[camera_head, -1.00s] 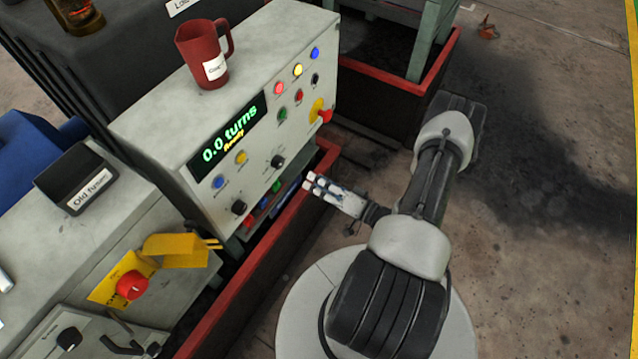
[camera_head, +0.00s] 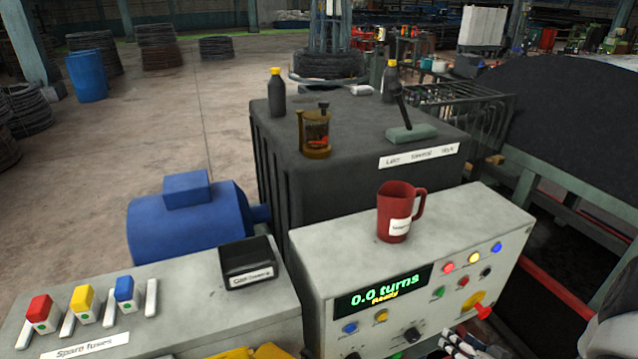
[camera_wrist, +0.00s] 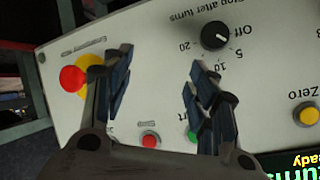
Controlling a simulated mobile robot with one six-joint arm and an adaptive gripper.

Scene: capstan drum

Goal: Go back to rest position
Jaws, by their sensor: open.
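My gripper (camera_wrist: 160,75) is open and empty in the wrist view. Its two dark fingers stand apart in front of the control panel (camera_wrist: 180,40), with the "Stop after turns" knob (camera_wrist: 215,35) above the right finger. A red knob on a yellow plate (camera_wrist: 78,78) shows beside the left finger, and a small red button (camera_wrist: 150,140) shows between the fingers. In the head view only a small part of my gripper (camera_head: 462,345) shows at the bottom edge, below the panel of the control box (camera_head: 455,240). The display (camera_head: 378,292) reads "0.0 turns, Ready".
A red mug (camera_head: 397,215) stands on the control box. A dark cabinet (camera_head: 290,180) behind it carries bottles and a brass oiler (camera_head: 315,135). A blue motor (camera_head: 190,225) and a bench with coloured fuses (camera_head: 80,305) are at left. Open floor lies at far left.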

